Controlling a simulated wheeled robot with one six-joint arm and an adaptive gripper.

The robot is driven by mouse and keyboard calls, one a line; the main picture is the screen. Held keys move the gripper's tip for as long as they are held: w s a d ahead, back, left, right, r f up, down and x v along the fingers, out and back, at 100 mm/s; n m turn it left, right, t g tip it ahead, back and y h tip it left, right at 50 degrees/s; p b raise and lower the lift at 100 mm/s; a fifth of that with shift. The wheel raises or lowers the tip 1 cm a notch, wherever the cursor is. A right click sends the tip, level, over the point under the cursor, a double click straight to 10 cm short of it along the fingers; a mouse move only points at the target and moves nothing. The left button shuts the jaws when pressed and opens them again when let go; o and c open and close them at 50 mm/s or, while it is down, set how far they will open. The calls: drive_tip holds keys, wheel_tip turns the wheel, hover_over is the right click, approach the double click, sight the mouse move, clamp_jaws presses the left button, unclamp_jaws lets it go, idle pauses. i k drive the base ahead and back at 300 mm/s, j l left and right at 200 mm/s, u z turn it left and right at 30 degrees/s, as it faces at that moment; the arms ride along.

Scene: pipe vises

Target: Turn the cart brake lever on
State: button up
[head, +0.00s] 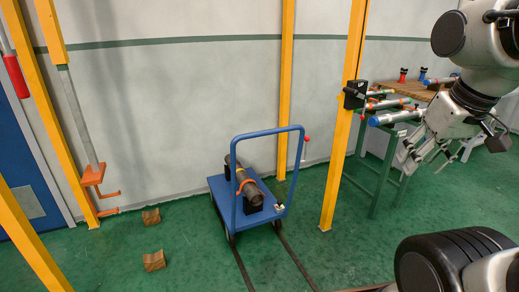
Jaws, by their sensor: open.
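The blue cart (222,186) stands on the green floor near the middle of the head view, with a tall blue tube handle (234,172). A brown pipe (249,183) lies on the cart in black supports. A thin lever with a red knob (307,138) stands roughly upright beside the handle's right side; it looks like the brake lever. Its lower end is hard to make out. My gripper (420,158) is at the right, open and apparently empty, with its fingers pointing down and left. It is well to the right of the cart and apart from the lever.
A yellow post (340,140) with a black box (355,94) stands between the cart and my gripper. A green rack (379,178) with pipes and a wooden bench (410,90) are behind my gripper. Two wooden blocks (154,260) lie left of the cart. Dark rails (296,262) run toward the front.

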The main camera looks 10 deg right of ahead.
sight(307, 138)
drive_tip(key=i+l+u, duration=0.25)
drive_tip(key=i+l, duration=0.2)
drive_tip(key=i+l+u, duration=0.3)
drive_tip(key=l, duration=0.25)
drive_tip(key=i+j, duration=0.05)
drive_tip(key=i, duration=0.05)
